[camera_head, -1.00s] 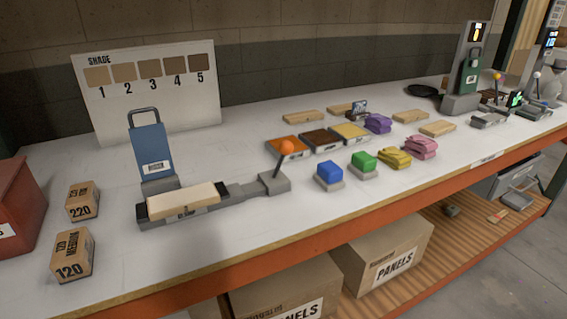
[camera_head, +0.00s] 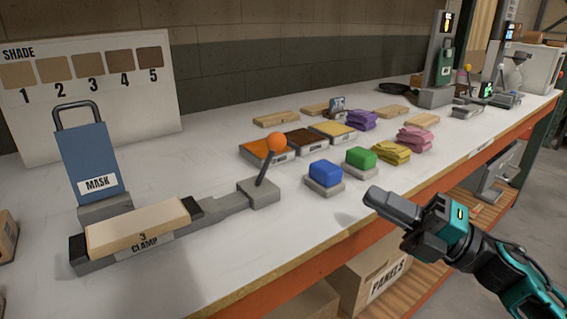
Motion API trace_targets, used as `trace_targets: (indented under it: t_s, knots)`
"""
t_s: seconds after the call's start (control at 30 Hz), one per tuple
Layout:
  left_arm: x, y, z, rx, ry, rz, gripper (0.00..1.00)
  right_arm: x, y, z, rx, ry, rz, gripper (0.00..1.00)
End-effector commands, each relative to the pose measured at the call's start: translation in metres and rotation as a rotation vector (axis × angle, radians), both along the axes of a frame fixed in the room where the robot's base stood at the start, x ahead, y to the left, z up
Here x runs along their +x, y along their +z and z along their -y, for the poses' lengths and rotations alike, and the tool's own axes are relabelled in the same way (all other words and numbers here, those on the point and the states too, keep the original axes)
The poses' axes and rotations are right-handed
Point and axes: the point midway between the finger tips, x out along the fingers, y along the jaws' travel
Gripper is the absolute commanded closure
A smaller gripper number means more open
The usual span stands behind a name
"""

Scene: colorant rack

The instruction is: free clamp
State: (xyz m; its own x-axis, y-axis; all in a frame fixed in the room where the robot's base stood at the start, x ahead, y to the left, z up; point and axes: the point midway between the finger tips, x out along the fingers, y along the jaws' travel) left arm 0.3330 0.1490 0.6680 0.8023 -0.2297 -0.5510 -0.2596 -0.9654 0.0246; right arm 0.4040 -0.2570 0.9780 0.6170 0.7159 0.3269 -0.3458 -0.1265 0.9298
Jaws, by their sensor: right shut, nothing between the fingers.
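The grey clamp (camera_head: 222,204) sits on the white bench at the left front, with a label reading "3 CLAMP". A pale wooden block (camera_head: 138,226) lies in it between dark jaws. Its lever (camera_head: 264,163) stands up at the right end, leaning slightly right, with an orange ball knob (camera_head: 277,143) on top. A blue mask plate (camera_head: 88,155) with a dark handle stands behind the clamp. My right gripper (camera_head: 380,203) is shut and empty at the bench's front edge, right of the lever and apart from it. My left gripper is not in view.
Yellow (camera_head: 390,152) and pink (camera_head: 415,139) cloths lie farther right. Orange, brown and yellow trays (camera_head: 306,142) sit behind. A shade board (camera_head: 88,95) stands at the back left.

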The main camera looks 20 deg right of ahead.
Motion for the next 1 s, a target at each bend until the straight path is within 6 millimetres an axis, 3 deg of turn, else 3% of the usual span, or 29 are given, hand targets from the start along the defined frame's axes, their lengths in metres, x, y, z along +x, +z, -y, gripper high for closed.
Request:
trace_targets:
  t_s: [0.47, 1.0]
  knots:
    - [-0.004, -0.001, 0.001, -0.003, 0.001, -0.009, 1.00, 0.005, 0.004, -0.006, -0.003, 0.005, 0.004, 1.00]
    - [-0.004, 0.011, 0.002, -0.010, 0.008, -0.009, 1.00, 0.059, 0.035, -0.069, 0.000, 0.003, 0.005, 1.00]
